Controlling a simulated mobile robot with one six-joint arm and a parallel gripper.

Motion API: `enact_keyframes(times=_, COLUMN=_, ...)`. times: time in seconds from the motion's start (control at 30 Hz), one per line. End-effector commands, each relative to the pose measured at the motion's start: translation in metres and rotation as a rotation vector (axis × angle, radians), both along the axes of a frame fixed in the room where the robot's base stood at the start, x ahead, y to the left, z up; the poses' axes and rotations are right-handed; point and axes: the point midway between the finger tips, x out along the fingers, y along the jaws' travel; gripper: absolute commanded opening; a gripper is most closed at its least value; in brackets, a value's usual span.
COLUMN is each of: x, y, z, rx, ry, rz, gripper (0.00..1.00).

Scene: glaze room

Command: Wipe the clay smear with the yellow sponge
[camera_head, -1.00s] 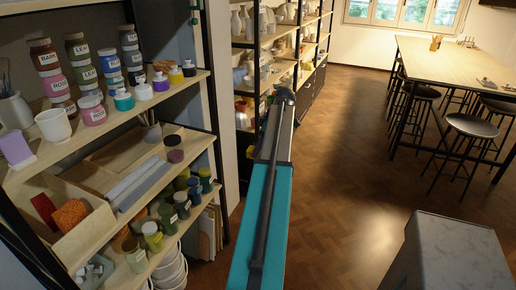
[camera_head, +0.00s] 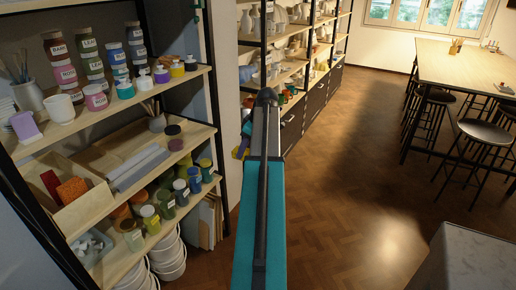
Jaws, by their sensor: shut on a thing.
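My arm rises through the middle of the head view, and its far end hides what lies behind it. My gripper is not in view. I cannot make out the yellow sponge for certain; a small patch of yellow and blue (camera_head: 242,147) shows just left of my arm, too small to identify. No clay smear can be made out on the surfaces in view.
At left, a shelf unit (camera_head: 170,87) holds labelled jars, a purple block (camera_head: 25,127) and a wooden bin with an orange block (camera_head: 72,190). A grey counter (camera_head: 470,258) stands at lower right. Stools surround a long table (camera_head: 465,65). Open floor (camera_head: 350,190) lies between.

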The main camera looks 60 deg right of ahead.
Motion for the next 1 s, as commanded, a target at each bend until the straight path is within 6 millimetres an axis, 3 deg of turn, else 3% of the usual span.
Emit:
enact_keyframes(times=0.5, x=0.112, y=0.124, z=0.012, rx=-0.001, ry=0.003, rz=-0.007, gripper=0.24)
enact_keyframes(times=1.0, x=0.190, y=0.260, z=0.024, rx=-0.002, ry=0.003, rz=-0.025, gripper=0.24)
